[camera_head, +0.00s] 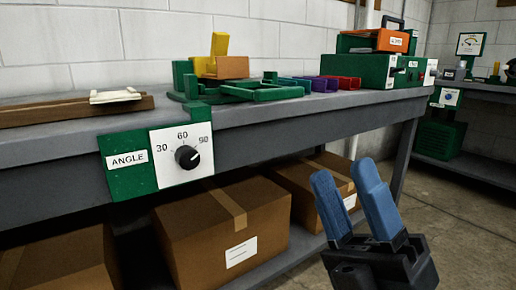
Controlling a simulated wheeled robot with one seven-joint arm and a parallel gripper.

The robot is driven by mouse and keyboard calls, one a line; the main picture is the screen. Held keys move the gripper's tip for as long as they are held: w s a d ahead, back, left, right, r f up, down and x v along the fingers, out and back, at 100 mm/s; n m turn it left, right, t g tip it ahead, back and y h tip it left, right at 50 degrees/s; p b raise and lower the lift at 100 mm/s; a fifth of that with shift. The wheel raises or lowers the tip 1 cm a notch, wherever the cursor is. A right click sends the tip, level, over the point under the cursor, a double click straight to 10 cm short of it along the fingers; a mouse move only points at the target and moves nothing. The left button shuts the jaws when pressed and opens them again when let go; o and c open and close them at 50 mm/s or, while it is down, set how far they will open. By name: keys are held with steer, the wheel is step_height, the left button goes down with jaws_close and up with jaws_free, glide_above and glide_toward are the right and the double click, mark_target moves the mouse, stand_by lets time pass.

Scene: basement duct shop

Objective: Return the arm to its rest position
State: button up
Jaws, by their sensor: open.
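My gripper (352,204) is in the lower right of the head view. Its two blue fingers point up and are apart, with nothing between them. It is in front of the bench, over the lower shelf and floor in the picture. A green panel (127,184) marked ANGLE hangs on the bench's front edge. Its black knob (187,157) sits on a white dial plate with 30, 60 and 90, and its pointer is toward 90. The gripper is to the right of the knob and apart from it. The rest of my arm is not clearly seen.
The grey workbench (300,112) bears a green fixture (250,92) with a yellow piece, purple and red channels (322,84), and a green machine (380,72). Cardboard boxes (195,235) stand on its lower shelf. Free floor (470,220) lies at the right, before another bench (480,172).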

steer(key=s+d+f+m+g+h, duration=0.2)
steer(key=s+d+f+m+h, duration=0.2)
steer(key=s+f+m+h, duration=0.65)
steer(key=s+d+f+m+g+h, duration=0.1)
steer(key=s+d+f+m+h, duration=0.4)
steer(key=s+f+m+h, duration=0.6)
steer(key=s+d+f+m+g+y, duration=0.3)
steer(key=s+d+f+m+g, duration=0.15)
steer(key=s, duration=0.45)
step_height(320, 180, up, 29)
steer(key=a+p, duration=0.1)
steer(key=p, duration=2.8)
steer(key=shift+w+m, duration=0.3)
steer(key=shift+w, duration=0.1)
